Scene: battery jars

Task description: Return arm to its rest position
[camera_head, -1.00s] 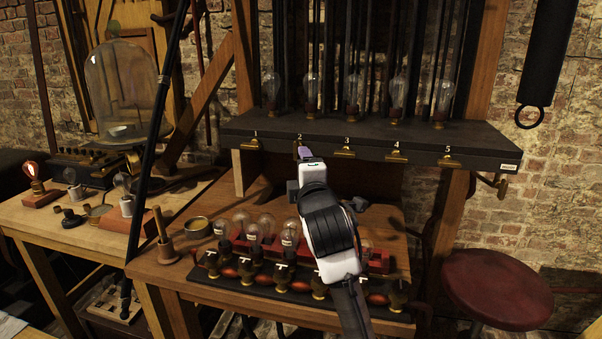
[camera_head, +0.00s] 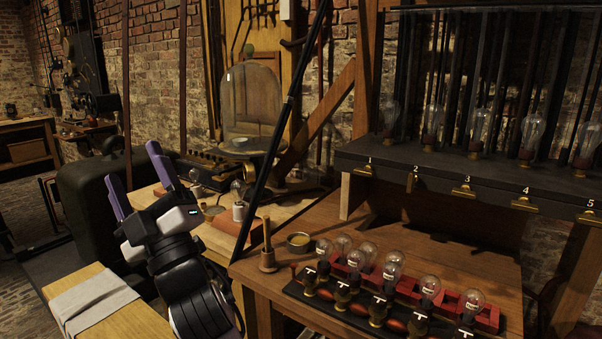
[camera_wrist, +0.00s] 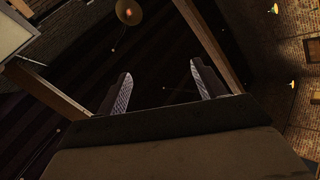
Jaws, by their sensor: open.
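My gripper (camera_head: 141,183) is at the left in the head view, raised over the gap beside the wooden benches, with its two purple-grey fingers pointing up. The fingers are apart and nothing is between them. In the wrist view my gripper (camera_wrist: 160,95) also shows two separate fingers, with a dark ceiling, beams and lamps beyond. My arm is folded at the lower left, clear of the numbered shelf.
The dark shelf (camera_head: 430,165) with numbered brass clips stands at the right. Below it, several bulbs stand in a red rack (camera_head: 487,318) on the bench. A wooden plank with a grey cloth (camera_head: 92,300) is at lower left, near my arm. A glass dome (camera_head: 250,105) stands behind.

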